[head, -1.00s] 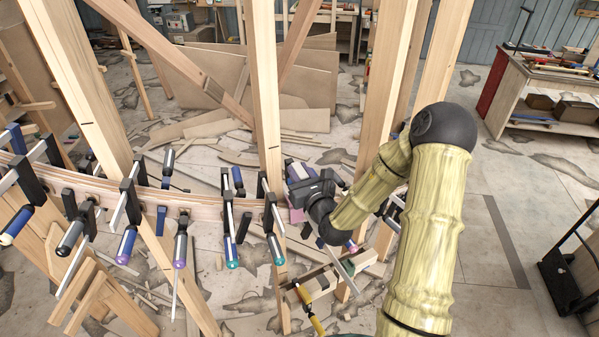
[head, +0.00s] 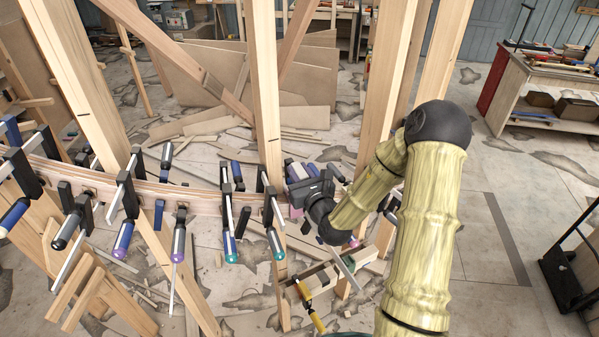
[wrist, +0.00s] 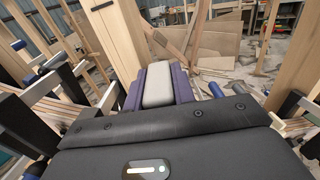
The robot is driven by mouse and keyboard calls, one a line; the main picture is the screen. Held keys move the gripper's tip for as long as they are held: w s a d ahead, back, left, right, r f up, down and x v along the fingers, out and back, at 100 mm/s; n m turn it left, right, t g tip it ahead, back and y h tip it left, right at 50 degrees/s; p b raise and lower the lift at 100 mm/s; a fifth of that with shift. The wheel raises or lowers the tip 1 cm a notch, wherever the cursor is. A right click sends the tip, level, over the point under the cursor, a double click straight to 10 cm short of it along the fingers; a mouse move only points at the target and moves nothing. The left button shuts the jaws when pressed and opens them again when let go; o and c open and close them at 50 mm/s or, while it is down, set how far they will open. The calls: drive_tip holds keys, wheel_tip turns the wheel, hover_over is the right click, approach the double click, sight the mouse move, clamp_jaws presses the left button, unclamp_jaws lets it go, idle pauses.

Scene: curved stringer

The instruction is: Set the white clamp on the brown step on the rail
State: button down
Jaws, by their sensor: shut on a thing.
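My gripper (head: 306,192) is at the right end of the curved wooden rail (head: 205,200), beside an upright post. In the wrist view, a pale grey-white piece (wrist: 157,85), which I take as part of the white clamp, sits between purple sides just beyond the black gripper body. My gripper is shut on it. The rest of the clamp is mostly hidden by the gripper in the head view. I cannot clearly pick out the brown step; the rail near the gripper is partly covered.
Several black clamps with blue-and-grey handles (head: 124,238) line the rail to the left. Upright wooden posts (head: 266,90) stand close by the gripper. A yellow-handled tool (head: 311,309) is at a wooden piece below. Open floor (head: 450,240) lies to the right.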

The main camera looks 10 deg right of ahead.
drive_tip(key=shift+f+b, duration=1.35)
drive_tip(key=shift+f, duration=0.2)
drive_tip(key=shift+f, duration=0.15)
drive_tip(key=shift+f+b, duration=1.25)
drive_tip(key=shift+f, duration=0.2)
drive_tip(key=shift+f+b, duration=0.45)
drive_tip(key=shift+f, duration=0.05)
drive_tip(key=c, duration=1.1)
unclamp_jaws()
